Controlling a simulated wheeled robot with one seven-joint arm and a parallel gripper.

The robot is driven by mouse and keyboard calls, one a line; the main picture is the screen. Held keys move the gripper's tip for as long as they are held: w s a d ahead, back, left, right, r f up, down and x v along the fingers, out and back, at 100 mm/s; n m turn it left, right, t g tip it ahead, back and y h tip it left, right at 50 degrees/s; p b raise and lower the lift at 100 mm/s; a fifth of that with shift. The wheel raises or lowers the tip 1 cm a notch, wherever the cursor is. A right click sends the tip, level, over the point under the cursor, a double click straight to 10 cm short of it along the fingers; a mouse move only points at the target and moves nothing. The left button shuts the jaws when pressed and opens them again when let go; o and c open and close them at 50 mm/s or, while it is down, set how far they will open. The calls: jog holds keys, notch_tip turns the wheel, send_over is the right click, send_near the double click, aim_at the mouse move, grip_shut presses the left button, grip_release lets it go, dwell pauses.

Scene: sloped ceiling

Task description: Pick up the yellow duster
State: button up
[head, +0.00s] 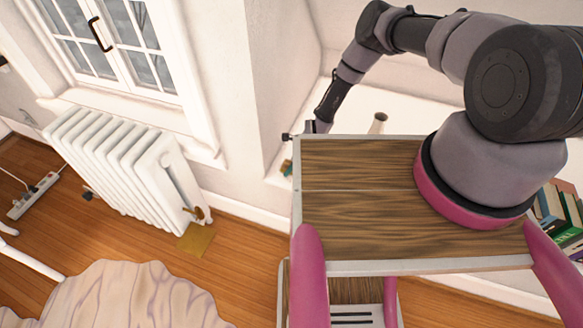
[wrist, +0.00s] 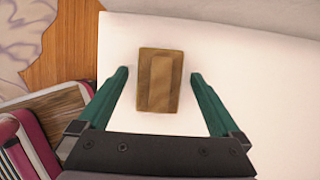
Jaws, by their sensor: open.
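A brownish-yellow rectangular block with a raised middle strip, which looks like the duster (wrist: 160,82), lies flat on a white surface in the wrist view. My gripper (wrist: 160,75) is open and empty, with one teal finger on each side of the block in the picture. There is a gap between the block and each finger. I cannot tell how far the fingertips are above the surface. In the head view, a teal fingertip and a small yellowish bit (head: 286,170) show at the edge of my own top. The rest of the gripper is hidden there.
The white surface (wrist: 240,60) around the block is clear; its left edge borders wooden floor. A small vase-like thing (head: 379,122) stands on the white surface in the head view. Books (head: 553,207) are at the right. A white radiator (head: 125,165) stands under the window.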

aim_at(291, 162)
jog(key=c, duration=1.5)
notch_tip(291, 162, up, 10)
